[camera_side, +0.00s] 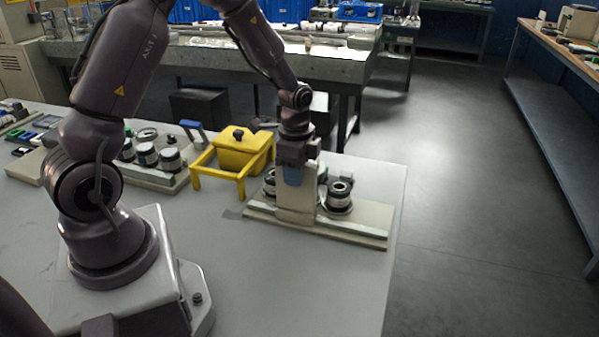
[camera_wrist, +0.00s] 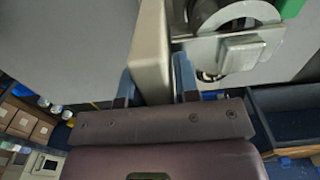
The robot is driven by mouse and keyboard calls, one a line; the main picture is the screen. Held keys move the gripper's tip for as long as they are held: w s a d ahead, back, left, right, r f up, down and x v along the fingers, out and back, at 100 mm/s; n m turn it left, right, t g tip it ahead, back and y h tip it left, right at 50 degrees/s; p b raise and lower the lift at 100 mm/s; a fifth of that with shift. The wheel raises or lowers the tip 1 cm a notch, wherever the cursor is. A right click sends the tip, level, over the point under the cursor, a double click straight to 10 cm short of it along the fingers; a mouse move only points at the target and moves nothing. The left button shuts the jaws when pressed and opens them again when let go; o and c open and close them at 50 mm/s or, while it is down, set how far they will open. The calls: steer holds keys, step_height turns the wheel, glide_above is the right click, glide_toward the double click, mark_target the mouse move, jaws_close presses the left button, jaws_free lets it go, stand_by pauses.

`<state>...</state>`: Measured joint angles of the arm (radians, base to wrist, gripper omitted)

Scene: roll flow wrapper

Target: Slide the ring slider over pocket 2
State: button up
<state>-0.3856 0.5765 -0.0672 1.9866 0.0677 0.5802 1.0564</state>
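A beige upright plate (camera_side: 296,204), which looks like the ring slider, stands on a long beige base (camera_side: 340,229). My gripper (camera_side: 293,172) is over its top edge from above. In the wrist view my gripper (camera_wrist: 155,82) has one blue finger on each side of the plate (camera_wrist: 151,48), and both look to be against it. A dark-and-white roll (camera_side: 340,193) sits on the base right of the plate. Another roll (camera_side: 269,181) is partly hidden left of it. Pocket numbers cannot be read, and the plate hides what is behind it.
A yellow frame with a yellow lidded box (camera_side: 243,150) stands just left of the base. A tray with several jars (camera_side: 147,156) is farther left. In the wrist view a metal bracket (camera_wrist: 232,50) is close right of my fingers. The table front is clear.

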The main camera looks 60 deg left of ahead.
steer(key=shift+o, duration=1.3)
step_height(320, 180, up, 13)
